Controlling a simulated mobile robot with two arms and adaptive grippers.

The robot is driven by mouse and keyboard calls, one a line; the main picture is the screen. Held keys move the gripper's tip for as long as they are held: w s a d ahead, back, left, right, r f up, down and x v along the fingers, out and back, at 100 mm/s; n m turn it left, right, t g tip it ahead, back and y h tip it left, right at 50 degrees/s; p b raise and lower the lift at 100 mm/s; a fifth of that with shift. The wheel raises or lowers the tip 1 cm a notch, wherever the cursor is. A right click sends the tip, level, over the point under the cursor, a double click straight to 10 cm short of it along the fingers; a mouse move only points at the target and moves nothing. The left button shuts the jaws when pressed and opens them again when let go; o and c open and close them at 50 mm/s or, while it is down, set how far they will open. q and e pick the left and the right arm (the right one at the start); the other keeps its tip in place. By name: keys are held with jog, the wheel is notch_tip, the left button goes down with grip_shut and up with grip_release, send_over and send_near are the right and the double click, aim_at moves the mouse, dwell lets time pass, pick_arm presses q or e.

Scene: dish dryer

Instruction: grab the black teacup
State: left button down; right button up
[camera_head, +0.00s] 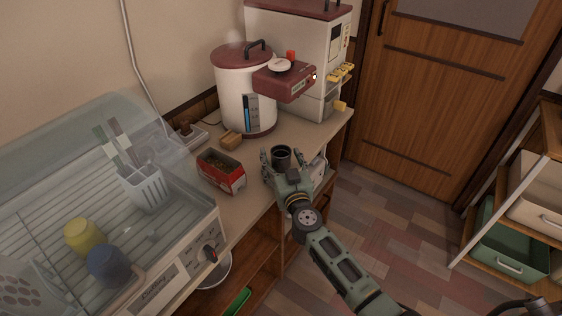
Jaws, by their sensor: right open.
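The black teacup (281,153) stands upright on the counter near its front edge, in front of the white urn. My right gripper (278,158) reaches in from the lower right. Its fingers are spread, one on the left side of the cup and one on the right. The cup sits between or just beyond the fingertips; I cannot tell whether they touch it. The gripper's body hides the lower front of the cup.
A red box (221,172) sits just left of the gripper. The urn (244,92) and a white dispenser (304,55) stand behind the cup. A dish dryer (160,275) with a yellow cup (83,236) and a blue cup (109,265) fills the left.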

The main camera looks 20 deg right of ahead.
jog(key=c, duration=1.3)
jog(key=shift+c, duration=0.2)
